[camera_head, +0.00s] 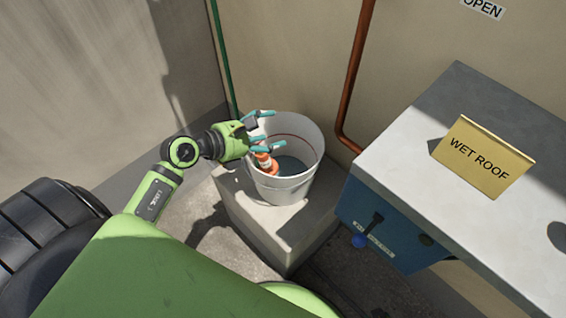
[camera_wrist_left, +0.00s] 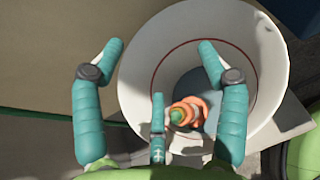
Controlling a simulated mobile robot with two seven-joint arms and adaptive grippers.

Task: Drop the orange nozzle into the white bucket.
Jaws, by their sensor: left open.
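The white bucket (camera_head: 307,183) stands upright on a concrete block, with a red line around its inside. It also fills much of the left wrist view (camera_wrist_left: 155,103). The orange nozzle (camera_head: 266,162) is inside the bucket, leaning near its left wall in the head view. In the left wrist view the nozzle (camera_wrist_left: 190,113) shows end-on with a greenish tip. My left gripper (camera_head: 264,132) is over the bucket's left rim, its teal fingers spread wide and apart from the nozzle. The fingers also show in the left wrist view (camera_wrist_left: 158,95). My right gripper is not in view.
The concrete block (camera_head: 290,239) supports the bucket. A grey-topped counter (camera_head: 428,140) with a yellow "WET ROOF" sign (camera_head: 486,158) stands at the right. A copper pipe (camera_head: 355,75) and a green pipe (camera_head: 222,60) run down the walls behind.

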